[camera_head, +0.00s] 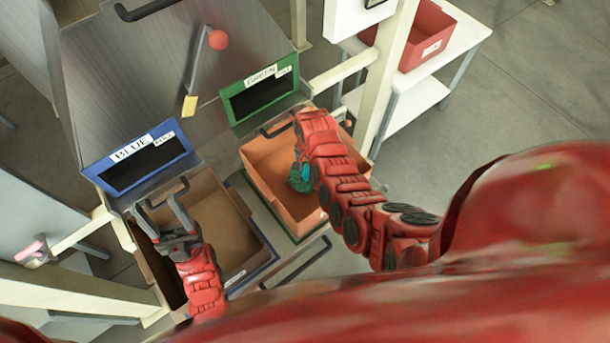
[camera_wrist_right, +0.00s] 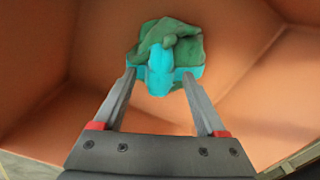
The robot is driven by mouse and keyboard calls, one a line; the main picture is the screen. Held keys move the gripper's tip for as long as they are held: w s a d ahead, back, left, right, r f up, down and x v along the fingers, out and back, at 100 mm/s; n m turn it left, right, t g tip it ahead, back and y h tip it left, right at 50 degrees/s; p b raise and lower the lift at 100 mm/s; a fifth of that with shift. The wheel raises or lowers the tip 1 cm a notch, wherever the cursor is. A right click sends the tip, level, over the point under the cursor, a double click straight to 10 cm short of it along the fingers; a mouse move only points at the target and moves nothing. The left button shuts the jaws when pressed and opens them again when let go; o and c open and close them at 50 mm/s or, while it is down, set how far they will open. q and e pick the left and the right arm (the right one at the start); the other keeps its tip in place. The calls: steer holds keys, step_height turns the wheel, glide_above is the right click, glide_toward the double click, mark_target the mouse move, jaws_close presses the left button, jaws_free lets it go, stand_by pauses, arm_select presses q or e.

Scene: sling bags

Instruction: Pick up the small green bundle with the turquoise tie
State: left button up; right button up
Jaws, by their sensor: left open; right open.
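The small green bundle with the turquoise tie (camera_wrist_right: 172,52) lies in the orange-lined bin. In the right wrist view it is at the top centre, at the tips of my right gripper (camera_wrist_right: 162,82). The fingers are open, one on each side of the turquoise part; I cannot tell whether they touch it. In the head view the bundle (camera_head: 299,180) shows partly beside my right arm, which hides the rest and the right fingers. My left gripper (camera_head: 160,205) is open and empty over the brown-lined bin.
The orange-lined bin (camera_head: 262,158) has walls close around my right gripper. The brown-lined bin (camera_head: 232,215) is to its left. Blue-framed (camera_head: 135,162) and green-framed (camera_head: 258,95) slots stand behind the bins. A red box (camera_head: 425,35) sits on a white shelf at the upper right.

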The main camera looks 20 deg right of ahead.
jaws_close()
stand_by(1.3)
